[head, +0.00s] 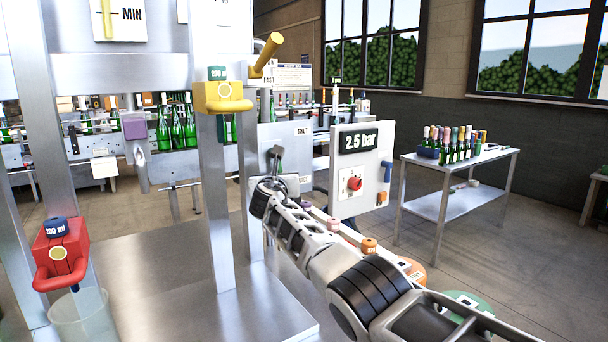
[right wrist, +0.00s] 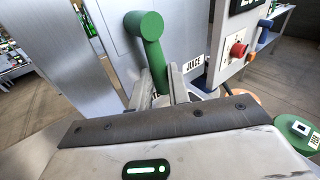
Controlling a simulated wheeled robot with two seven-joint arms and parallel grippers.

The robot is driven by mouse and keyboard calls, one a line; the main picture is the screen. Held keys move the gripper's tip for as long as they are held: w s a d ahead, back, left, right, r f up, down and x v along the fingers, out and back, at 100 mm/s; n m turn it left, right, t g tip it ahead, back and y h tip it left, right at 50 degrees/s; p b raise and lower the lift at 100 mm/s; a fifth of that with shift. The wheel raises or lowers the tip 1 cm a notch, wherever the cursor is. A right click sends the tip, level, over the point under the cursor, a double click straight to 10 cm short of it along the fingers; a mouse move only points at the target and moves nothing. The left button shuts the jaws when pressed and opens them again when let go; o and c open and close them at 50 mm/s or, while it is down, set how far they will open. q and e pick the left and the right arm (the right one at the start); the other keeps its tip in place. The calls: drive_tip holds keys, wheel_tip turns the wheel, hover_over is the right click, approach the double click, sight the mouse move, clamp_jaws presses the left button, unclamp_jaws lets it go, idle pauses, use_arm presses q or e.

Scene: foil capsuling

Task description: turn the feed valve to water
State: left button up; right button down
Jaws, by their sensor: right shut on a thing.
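The feed valve's green handle (right wrist: 152,50) shows in the right wrist view. It has a rounded top end and its lower part runs down between my right gripper's fingers (right wrist: 168,92). The gripper is shut on the handle. A "JUICE" label (right wrist: 193,65) sits just right of the fingers. In the head view my right gripper (head: 275,165) is at the valve's grey panel and hides most of the handle. A "SHUT" label (head: 303,131) is above and right of it. I see no label for water. My left gripper is not in view.
A red 200 ml fitting (head: 62,255) is farther left. A bottle table (head: 460,160) stands behind.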

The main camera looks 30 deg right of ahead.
drive_tip(key=shift+a+r+m+p, duration=0.1)
drive_tip(key=shift+a+m+p, duration=0.15)
drive_tip(key=shift+m+p, duration=0.15)
idle(0.3)
drive_tip(key=c, duration=1.3)
unclamp_jaws()
drive_tip(key=shift+s+a, duration=0.1)
drive_tip(key=v, duration=1.5)
drive_tip(key=shift+s+r+p, duration=0.3)
drive_tip(key=shift+s+r, duration=0.05)
